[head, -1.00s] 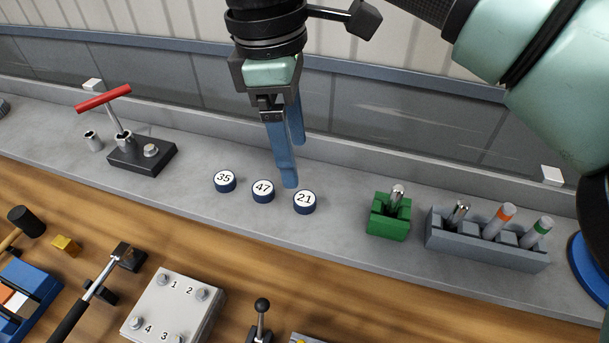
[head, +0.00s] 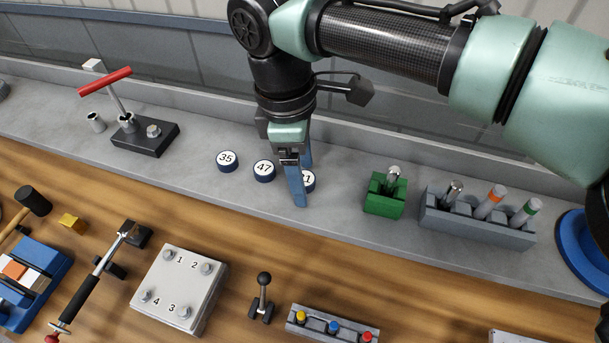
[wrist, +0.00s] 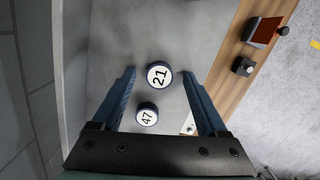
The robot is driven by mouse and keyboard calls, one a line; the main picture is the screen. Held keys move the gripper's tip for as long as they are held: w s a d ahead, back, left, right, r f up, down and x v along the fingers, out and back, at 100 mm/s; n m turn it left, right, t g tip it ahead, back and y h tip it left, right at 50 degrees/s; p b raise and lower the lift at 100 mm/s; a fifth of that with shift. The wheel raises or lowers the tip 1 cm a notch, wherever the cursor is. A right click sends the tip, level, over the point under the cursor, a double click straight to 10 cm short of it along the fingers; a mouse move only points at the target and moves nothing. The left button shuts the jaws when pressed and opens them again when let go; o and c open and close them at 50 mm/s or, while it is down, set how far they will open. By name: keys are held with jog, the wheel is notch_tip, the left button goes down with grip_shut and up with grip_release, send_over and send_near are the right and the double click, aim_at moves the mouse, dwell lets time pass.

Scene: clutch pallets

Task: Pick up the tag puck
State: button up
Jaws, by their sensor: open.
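Three round dark-blue pucks with white numbered tops sit in a row on the grey ledge: 35 (head: 227,161), 47 (head: 264,170) and 21 (head: 309,181). My gripper (head: 302,186) is open and points down at puck 21, its blue fingers partly hiding that puck in the head view. In the wrist view, puck 21 (wrist: 159,75) lies between and a little beyond the fingertips, and puck 47 (wrist: 147,114) shows nearer the palm, also between the fingers. Nothing is held. Puck 35 is not seen in the wrist view.
A green block (head: 384,199) with a metal pin and a grey rack (head: 470,228) of pins stand to the right on the ledge. A black fixture with a red handle (head: 104,82) stands left. A numbered plate (head: 180,287) and levers lie on the wooden bench in front.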

grip_shut()
dwell(0.3)
notch_tip(320, 180, up, 10)
jog(key=b, duration=0.1)
jog(key=shift+b, duration=0.4)
